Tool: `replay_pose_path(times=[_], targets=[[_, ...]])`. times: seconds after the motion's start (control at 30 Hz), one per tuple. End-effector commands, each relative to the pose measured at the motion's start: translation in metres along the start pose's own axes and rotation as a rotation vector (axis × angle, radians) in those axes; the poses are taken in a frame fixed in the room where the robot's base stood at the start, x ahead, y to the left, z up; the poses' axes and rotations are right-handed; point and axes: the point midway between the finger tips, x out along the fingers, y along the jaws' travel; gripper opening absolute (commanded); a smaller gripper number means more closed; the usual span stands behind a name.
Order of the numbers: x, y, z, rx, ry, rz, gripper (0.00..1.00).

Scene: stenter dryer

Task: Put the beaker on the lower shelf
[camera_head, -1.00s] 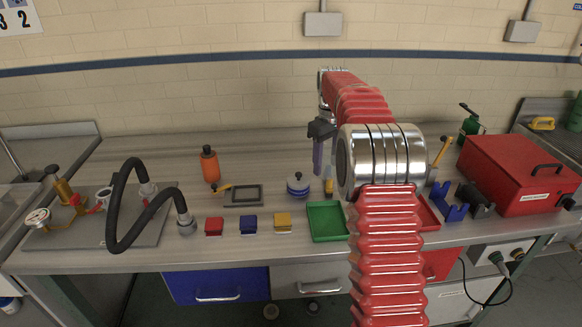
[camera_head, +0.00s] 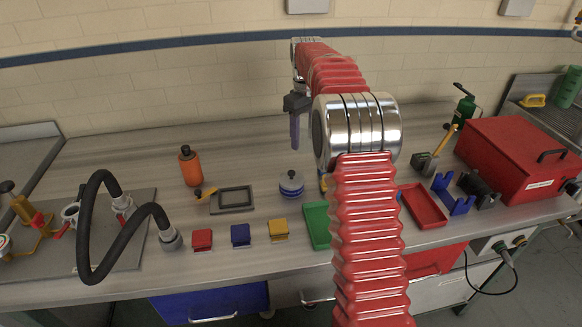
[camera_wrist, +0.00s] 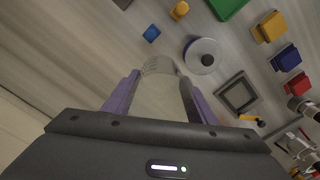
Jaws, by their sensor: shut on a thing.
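My gripper (camera_head: 294,128) hangs over the back of the bench in the head view, its purple fingers pointing down. In the wrist view, my gripper (camera_wrist: 157,97) is shut on the clear glass beaker (camera_wrist: 158,92), which sits between both fingers. The beaker is hard to see against the bench, and I cannot make it out in the head view. It appears held above the bench top, clear of the things there. I cannot make out a lower shelf in either view.
The bench holds an orange bottle (camera_head: 190,166), a grey frame (camera_head: 231,199), a round blue-white pot (camera_head: 291,184), small red, blue and yellow blocks, a green tray (camera_head: 317,226) and a red case (camera_head: 520,158). A black hose stands left. Drawers (camera_head: 212,303) are below. The bench back is clear.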

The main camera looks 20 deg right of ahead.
Motion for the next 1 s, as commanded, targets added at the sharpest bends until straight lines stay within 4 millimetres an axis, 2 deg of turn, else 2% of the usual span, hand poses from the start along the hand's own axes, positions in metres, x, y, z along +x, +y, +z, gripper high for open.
replay_pose_path(times=[0.17,0.27,0.6,1.0], targets=[[0.002,0.000,0.000,-0.001,0.000,0.000,0.29],[0.009,0.000,0.000,-0.001,-0.001,-0.001,0.29],[0.058,0.000,0.000,0.000,-0.001,-0.001,0.29],[0.064,0.000,0.000,0.001,0.000,0.000,0.29]])
